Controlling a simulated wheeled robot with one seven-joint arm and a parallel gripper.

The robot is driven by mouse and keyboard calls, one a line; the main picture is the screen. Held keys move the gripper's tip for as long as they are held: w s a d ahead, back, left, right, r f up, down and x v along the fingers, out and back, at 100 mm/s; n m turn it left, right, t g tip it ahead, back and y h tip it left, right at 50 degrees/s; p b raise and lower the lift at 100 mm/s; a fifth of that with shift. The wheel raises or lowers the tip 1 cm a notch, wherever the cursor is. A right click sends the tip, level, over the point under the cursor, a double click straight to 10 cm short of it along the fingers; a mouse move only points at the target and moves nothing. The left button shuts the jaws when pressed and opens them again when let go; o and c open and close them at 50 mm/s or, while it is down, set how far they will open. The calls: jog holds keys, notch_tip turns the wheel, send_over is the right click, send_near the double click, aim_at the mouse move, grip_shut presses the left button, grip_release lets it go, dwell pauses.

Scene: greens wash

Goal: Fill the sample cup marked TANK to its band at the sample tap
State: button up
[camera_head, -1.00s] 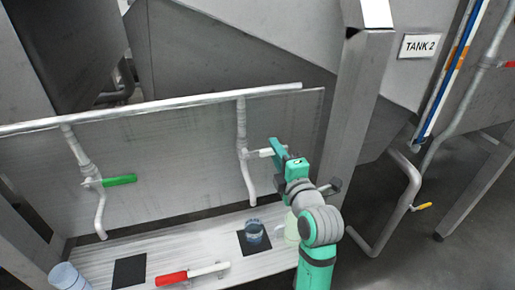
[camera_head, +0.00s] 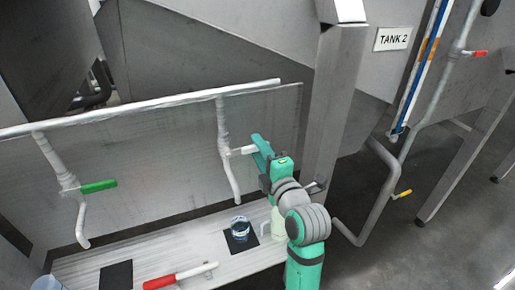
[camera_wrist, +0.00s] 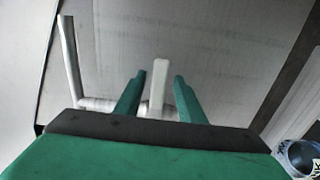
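A clear cup with a bluish look (camera_head: 239,226) stands on a black pad (camera_head: 252,243) beneath the right tap's spout (camera_head: 236,190). Its marking and band are too small to read, and I see no stream. Part of a cup also shows at lower right in the wrist view (camera_wrist: 301,152). My gripper (camera_head: 258,146) is at the right tap's white lever. In the wrist view the white lever (camera_wrist: 159,84) stands between the two green fingers of my gripper (camera_wrist: 159,88), with narrow gaps on either side. The fingers look open around it.
A left tap with a green handle (camera_head: 99,186) hangs over another black pad (camera_head: 116,275). A red-handled valve (camera_head: 160,282) lies along the bench front. A pale jug (camera_head: 277,222) is partly hidden by my arm. Another cup (camera_head: 44,284) is at lower left. A post (camera_head: 335,95) stands right.

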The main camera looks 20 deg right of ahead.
jog(key=s, duration=0.9)
jog(key=shift+s+d, duration=0.35)
jog(key=shift+f, duration=0.1)
jog(key=s+a+f+m+g+h, duration=0.1)
jog(key=s+a+f+m, duration=0.3)
jog(key=f, duration=0.4)
jog(key=s+a+f+m+h, duration=0.1)
jog(key=s+a+f+m, duration=0.15)
jog(key=f+m, duration=0.45)
jog(key=s+a+f+m+g+h, duration=0.1)
jog(key=s+a+f+m+h, duration=0.15)
jog(key=a+f, duration=0.45)
jog(key=s+a+f+m+y, duration=0.1)
jog(key=s+a+f, duration=0.1)
jog(key=s, duration=0.6)
jog(key=s+a+f+m+y, duration=0.1)
jog(key=s+f+m, duration=0.1)
jog(key=s, duration=0.6)
jog(key=s+a+f+m+y, duration=0.1)
jog(key=s+a+f+m, duration=0.1)
jog(key=s, duration=0.6)
jog(key=shift+s+a+f+g, duration=0.3)
jog(key=shift+s+a+f, duration=0.1)
jog(key=shift+f, duration=0.5)
